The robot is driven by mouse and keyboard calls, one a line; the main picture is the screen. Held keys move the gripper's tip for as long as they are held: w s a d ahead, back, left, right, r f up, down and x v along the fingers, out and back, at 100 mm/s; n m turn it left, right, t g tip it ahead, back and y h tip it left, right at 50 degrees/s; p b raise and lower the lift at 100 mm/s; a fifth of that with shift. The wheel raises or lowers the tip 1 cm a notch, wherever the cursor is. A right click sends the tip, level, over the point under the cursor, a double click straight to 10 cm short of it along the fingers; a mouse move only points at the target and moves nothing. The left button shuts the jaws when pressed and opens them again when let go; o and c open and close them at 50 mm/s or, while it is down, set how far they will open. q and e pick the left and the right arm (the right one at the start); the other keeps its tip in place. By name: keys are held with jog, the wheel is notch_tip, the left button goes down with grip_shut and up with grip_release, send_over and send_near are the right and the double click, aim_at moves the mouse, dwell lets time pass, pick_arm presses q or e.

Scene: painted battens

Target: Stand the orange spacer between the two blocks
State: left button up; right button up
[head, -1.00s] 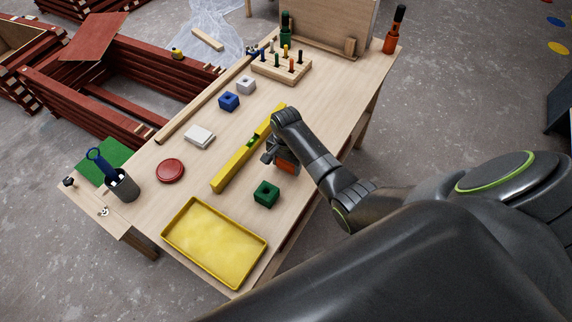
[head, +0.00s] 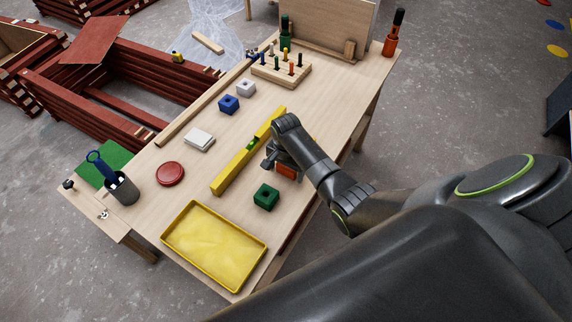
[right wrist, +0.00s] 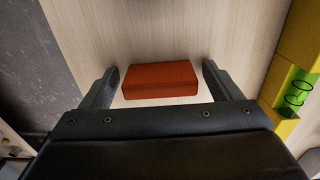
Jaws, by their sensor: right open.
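The orange spacer (head: 287,170) lies flat on the table, partly hidden by my right gripper (head: 282,163) in the head view. In the right wrist view the spacer (right wrist: 160,80) sits between the two open fingers (right wrist: 160,72), with a gap at each side. A blue block (head: 229,104) and a white block (head: 246,87) stand close together farther back, with a narrow space between them. A green block (head: 266,197) stands nearer the front. My left gripper is not in view.
A yellow level (head: 232,172) lies just left of the right gripper, and also shows in the wrist view (right wrist: 298,75). A yellow tray (head: 213,284), red disc (head: 170,173), white pad (head: 199,139) and peg rack (head: 281,73) are on the table (head: 330,110).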

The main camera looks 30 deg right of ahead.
notch_tip(320, 180, up, 12)
jog(key=shift+r, duration=0.15)
dwell(0.3)
dwell(0.4)
